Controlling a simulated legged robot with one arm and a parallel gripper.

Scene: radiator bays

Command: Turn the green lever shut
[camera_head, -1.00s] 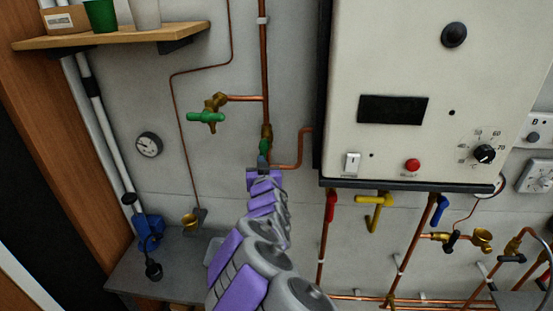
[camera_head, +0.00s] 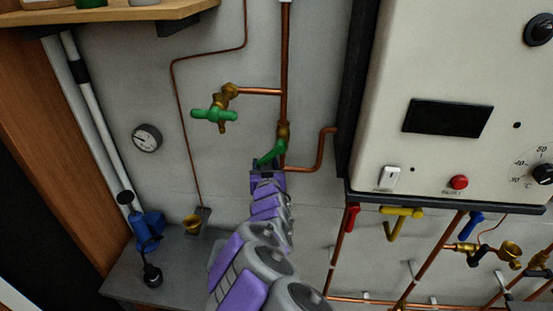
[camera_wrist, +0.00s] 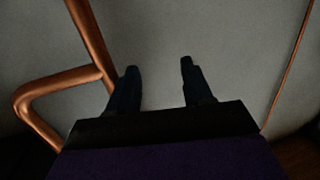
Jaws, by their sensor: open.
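The green lever (camera_head: 270,154) sits on a brass valve (camera_head: 283,131) in the vertical copper pipe left of the boiler. It slants down and to the left from the valve. My gripper (camera_head: 265,164) is at the lever's lower end in the head view; I cannot tell whether it touches. In the wrist view my gripper (camera_wrist: 159,66) is open, its two dark fingers apart with only grey wall between them. The lever does not show in the wrist view. A copper pipe (camera_wrist: 90,40) passes close to the left finger.
A brass tap with a green cross handle (camera_head: 214,114) is up and left of the lever. The white boiler (camera_head: 440,60) stands to the right, with red (camera_head: 351,216), yellow (camera_head: 400,213) and blue (camera_head: 471,226) levers beneath. A gauge (camera_head: 147,138) is at left.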

